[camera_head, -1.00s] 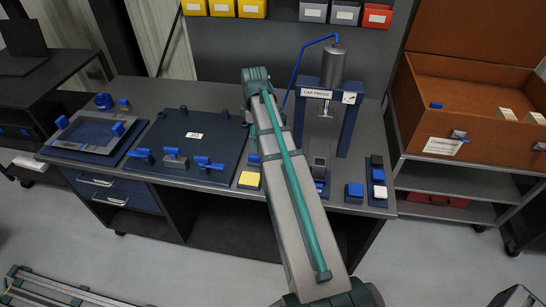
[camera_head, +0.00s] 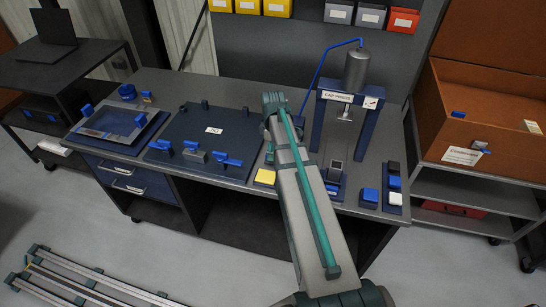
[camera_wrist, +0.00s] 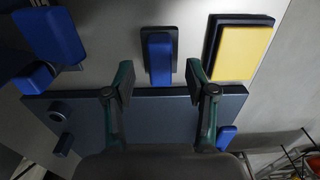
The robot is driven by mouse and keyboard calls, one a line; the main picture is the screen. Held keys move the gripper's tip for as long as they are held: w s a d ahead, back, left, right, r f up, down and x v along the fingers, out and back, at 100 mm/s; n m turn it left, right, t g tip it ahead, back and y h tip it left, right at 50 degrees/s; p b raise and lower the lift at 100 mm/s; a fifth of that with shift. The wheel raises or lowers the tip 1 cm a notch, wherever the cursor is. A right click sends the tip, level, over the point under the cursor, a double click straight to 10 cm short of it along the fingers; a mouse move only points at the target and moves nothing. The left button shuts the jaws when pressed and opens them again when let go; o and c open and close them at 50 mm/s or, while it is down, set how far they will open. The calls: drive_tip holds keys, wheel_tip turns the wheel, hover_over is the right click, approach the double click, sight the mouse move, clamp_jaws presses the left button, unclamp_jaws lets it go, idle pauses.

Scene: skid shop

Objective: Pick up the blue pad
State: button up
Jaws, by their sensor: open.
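Several blue pieces show, and I cannot tell for certain which is the blue pad. In the wrist view a small blue block (camera_wrist: 159,58) on a dark base lies just beyond and between the fingertips of my gripper (camera_wrist: 159,76). My gripper is open and holds nothing. In the head view a square blue block (camera_head: 370,196) sits right of the press fixture. Another blue piece (camera_head: 394,183) lies in a narrow rack with a dark and a white one. My arm hides most of my gripper in the head view.
A yellow pad (camera_wrist: 243,50) on a dark base lies right of the small blue block. A dark blue plate (camera_wrist: 80,112) with blue clamps is under my gripper. The cap press (camera_head: 343,110) stands right of my arm. An orange-brown crate (camera_head: 500,122) is at right.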

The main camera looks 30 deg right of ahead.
drive_tip(key=shift+f+p, duration=0.3)
drive_tip(key=shift+f, duration=1.1)
drive_tip(key=shift+c, duration=0.3)
clamp_jaws()
